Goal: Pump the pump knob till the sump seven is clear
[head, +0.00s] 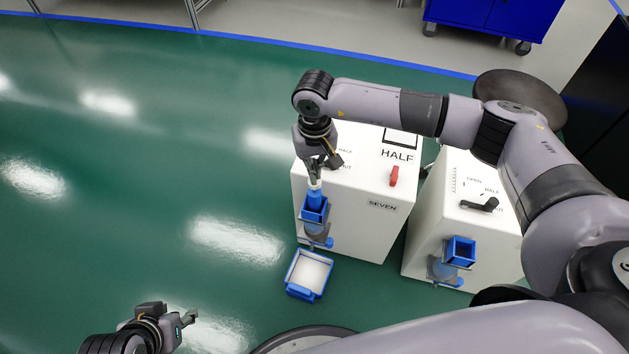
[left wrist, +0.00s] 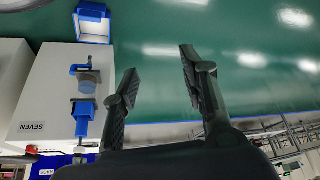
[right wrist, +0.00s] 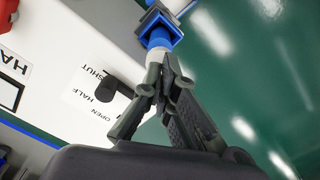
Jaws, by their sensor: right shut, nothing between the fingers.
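The white cabinet labelled SEVEN (head: 350,215) stands in the middle of the head view. On its front is a pump with a square blue body (head: 314,211) and a pale-topped blue knob (head: 314,190); the knob also shows in the right wrist view (right wrist: 159,42). My right gripper (head: 316,172) is shut and empty, its fingertips right at the knob's top; I cannot tell whether they touch. Below the pump a blue tray (head: 293,283) with a pale inside lies on the floor. My left gripper (head: 188,318) is open and empty, low and left of the tray.
A second white cabinet (head: 425,235) with a black lever (head: 480,205) and its own blue pump (head: 460,250) stands to the right. A red handle (head: 394,176) is on cabinet SEVEN. A black lever (right wrist: 108,88) shows near my right fingers. Green floor at left is clear.

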